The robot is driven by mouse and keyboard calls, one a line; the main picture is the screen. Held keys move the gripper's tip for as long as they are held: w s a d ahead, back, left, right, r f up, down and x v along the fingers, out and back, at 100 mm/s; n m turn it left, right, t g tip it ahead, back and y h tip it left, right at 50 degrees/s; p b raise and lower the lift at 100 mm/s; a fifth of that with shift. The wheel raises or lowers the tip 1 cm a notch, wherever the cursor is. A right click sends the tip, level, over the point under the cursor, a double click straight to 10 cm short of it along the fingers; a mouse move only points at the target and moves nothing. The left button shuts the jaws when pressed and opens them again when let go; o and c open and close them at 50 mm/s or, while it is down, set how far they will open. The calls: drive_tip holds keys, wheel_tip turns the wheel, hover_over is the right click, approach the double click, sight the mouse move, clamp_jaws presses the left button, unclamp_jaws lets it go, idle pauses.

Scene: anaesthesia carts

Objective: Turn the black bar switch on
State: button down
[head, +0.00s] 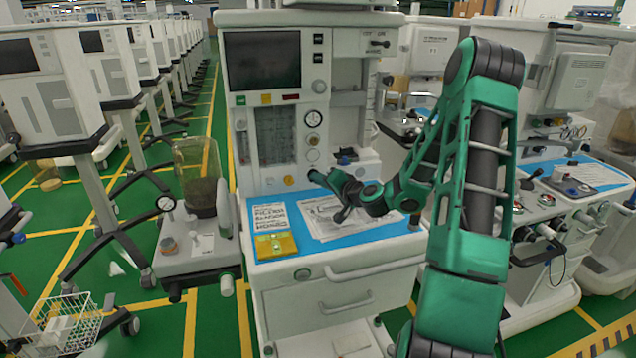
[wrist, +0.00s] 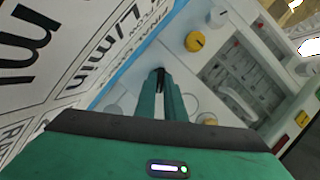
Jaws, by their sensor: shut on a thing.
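My gripper (head: 322,177) reaches the lower front panel of the anaesthesia machine (head: 262,182), just right of a yellow knob (head: 289,181). In the wrist view, the two green fingers of my gripper (wrist: 161,78) point at the pale panel and are close together. They are shut on a small dark piece at their tips, which I take to be the black bar switch. The fingers hide most of it, so I cannot tell its angle. The yellow knob (wrist: 194,42) also shows in the wrist view, apart from the fingers.
A dark screen (head: 262,60) is above. A glass canister (head: 200,170) stands at left. Another cart (head: 565,190) stands close at right, behind my arm.

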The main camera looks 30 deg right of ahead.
drive_tip(key=shift+m, duration=0.4)
drive_tip(key=c, duration=1.8)
unclamp_jaws()
drive_tip(key=shift+c, duration=0.2)
drive_tip(key=v, duration=1)
drive_tip(key=shift+s+d+f, duration=0.15)
drive_tip(key=shift+s, duration=0.25)
